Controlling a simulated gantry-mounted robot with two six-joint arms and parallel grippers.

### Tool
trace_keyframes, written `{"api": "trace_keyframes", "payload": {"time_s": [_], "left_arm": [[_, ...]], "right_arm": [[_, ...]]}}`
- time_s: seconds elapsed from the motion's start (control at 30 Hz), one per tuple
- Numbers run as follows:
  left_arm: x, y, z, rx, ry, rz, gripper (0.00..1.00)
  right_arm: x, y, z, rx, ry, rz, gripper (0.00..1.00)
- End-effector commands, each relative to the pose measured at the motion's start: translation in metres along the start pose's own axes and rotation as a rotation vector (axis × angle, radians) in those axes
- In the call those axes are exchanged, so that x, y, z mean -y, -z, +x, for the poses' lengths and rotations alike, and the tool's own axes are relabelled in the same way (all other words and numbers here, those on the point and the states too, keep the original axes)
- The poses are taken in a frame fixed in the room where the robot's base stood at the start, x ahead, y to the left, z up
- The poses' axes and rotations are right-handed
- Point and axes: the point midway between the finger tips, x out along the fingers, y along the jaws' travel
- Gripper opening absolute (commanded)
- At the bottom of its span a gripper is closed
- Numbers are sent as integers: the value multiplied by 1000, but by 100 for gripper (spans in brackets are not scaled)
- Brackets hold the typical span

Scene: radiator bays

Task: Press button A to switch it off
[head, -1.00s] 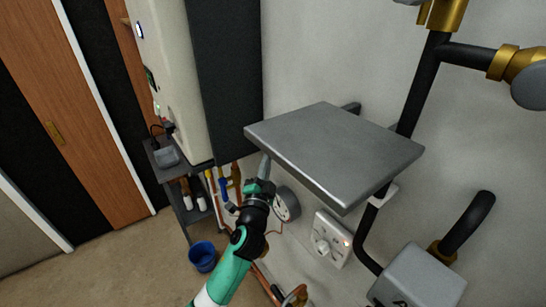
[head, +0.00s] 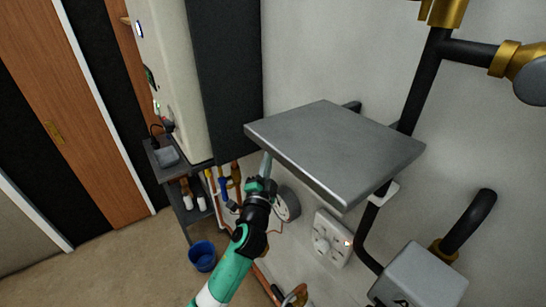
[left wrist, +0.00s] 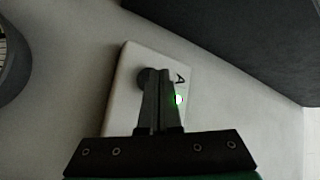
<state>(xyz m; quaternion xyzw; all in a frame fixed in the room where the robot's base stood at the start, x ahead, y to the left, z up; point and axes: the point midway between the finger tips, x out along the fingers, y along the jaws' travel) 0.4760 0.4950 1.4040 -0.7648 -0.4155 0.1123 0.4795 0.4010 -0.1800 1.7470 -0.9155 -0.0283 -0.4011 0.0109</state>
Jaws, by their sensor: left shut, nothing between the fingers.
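My left gripper (left wrist: 162,72) is shut and empty. Its fingertips overlap the right part of the button in this view; I cannot tell whether they touch it. In the head view my left gripper (head: 266,163) points up beside the left edge of the grey shelf. The plate and button are not visible there. My right gripper is not in view.
A grey metal shelf (head: 335,148) juts from the wall just right of the gripper. A dial gauge (head: 287,205), white socket plate (head: 332,238) and black pipes lie to the right. A tall cabinet (head: 227,75) stands left, with a blue bucket (head: 202,256) on the floor.

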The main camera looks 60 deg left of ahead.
Motion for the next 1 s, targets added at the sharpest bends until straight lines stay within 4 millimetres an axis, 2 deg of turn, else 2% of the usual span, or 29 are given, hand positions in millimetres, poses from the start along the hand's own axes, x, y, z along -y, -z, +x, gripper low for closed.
{"api": "trace_keyframes", "payload": {"time_s": [0.4,1.0], "left_arm": [[-3,2,3,0,-1,-1,0],[8,-5,-8,0,-1,0,0]], "right_arm": [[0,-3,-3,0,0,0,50],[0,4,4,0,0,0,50]]}}
